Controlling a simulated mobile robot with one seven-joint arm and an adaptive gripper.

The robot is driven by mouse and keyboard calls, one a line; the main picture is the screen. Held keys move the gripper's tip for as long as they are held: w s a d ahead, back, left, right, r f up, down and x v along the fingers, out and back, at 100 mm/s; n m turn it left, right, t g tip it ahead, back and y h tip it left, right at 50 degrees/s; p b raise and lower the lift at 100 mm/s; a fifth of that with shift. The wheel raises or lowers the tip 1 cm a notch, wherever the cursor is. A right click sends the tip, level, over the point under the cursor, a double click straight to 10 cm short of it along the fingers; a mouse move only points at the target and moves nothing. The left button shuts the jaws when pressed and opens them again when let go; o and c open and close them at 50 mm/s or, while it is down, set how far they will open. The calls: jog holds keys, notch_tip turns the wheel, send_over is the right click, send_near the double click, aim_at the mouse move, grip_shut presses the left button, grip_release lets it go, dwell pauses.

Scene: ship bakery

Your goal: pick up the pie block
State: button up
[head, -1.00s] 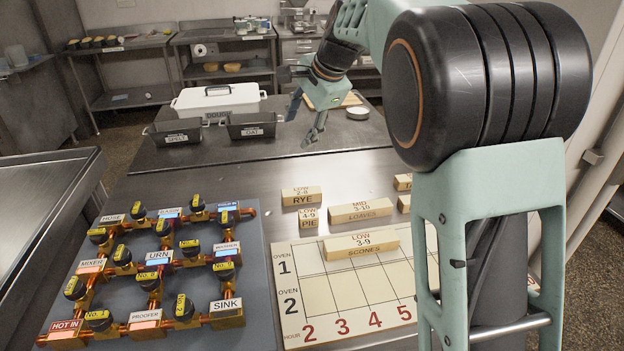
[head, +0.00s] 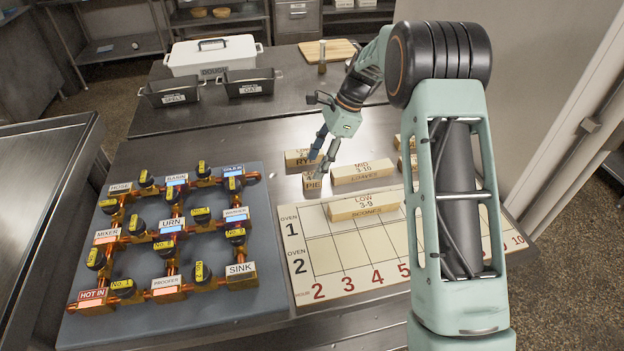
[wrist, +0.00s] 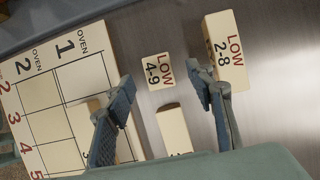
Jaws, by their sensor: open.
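The pie block (head: 311,183) is a small cream block with a PIE label, standing on the steel counter just behind the oven board (head: 318,243). In the wrist view the pie block (wrist: 158,84) shows its "LOW 4-9" top between my fingers. My gripper (head: 321,160) is open and empty, pointing down above the pie block; in the wrist view its fingertips (wrist: 161,84) lie on either side of the block. I cannot tell how far above it the tips are. My fingers partly cover the blocks around it in the head view.
The rye block (head: 296,158) stands close behind the pie block, the loaves block (head: 362,172) to its right. A pipe-and-valve panel (head: 258,300) fills the counter's left. Dark tins (head: 249,84) stand farther back.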

aim_at(312, 180)
jog(key=x, duration=0.5)
jog(key=shift+s+d+f+p, duration=0.1)
jog(key=shift+d+f+p, duration=0.15)
jog(key=shift+p, duration=0.1)
jog(key=c, duration=1.2)
jog(key=shift+r, duration=0.1)
